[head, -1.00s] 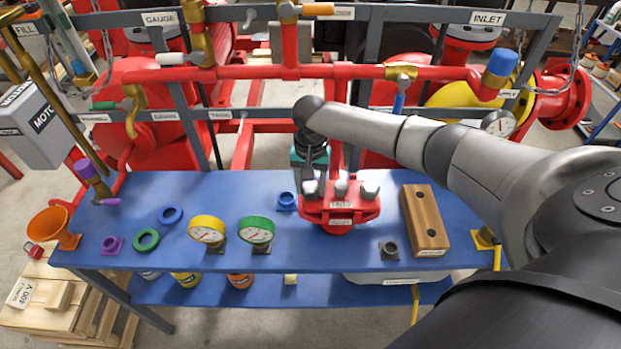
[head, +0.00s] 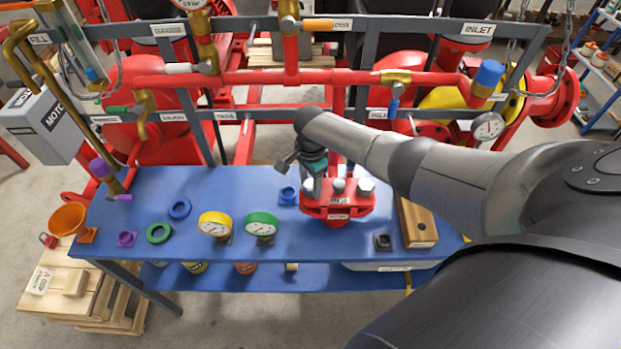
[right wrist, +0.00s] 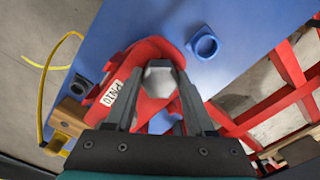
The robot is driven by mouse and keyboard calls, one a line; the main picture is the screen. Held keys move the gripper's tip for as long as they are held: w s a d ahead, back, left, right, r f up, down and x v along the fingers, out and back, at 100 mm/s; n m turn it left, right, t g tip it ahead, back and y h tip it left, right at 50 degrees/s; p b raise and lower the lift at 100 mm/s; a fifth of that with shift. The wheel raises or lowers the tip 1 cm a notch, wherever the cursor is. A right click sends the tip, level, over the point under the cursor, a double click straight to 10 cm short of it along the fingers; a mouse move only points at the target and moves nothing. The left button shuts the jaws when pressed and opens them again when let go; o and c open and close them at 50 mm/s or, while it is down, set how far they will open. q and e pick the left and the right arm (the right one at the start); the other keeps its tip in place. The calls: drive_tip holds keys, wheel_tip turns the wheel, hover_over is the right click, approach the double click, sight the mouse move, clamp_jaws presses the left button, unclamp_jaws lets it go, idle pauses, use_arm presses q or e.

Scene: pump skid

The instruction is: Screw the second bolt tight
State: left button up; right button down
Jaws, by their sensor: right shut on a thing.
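A red flanged fitting (head: 337,211) with a white label stands on the blue bench, with silver hex bolts along its top. My right gripper (head: 315,192) is at the leftmost bolt, its fingers pointing down. In the right wrist view the two fingers (right wrist: 158,82) stand on either side of a grey hex bolt head (right wrist: 160,73), shut on it. The bolt's shank is hidden, so how deep it sits cannot be told. The middle bolt (head: 339,185) and the right bolt (head: 365,187) stand free of the gripper. My left gripper is not in view.
A blue ring-shaped part (head: 288,195) lies just left of the fitting. Green (head: 262,225) and yellow (head: 215,224) gauges stand farther left. A wooden block (head: 417,224) and a dark small part (head: 383,242) are at right. Red pipework (head: 240,79) runs behind the bench.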

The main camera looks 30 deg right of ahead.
drive_tip(key=shift+c, duration=0.9)
unclamp_jaws()
wheel_tip(320, 180, up, 15)
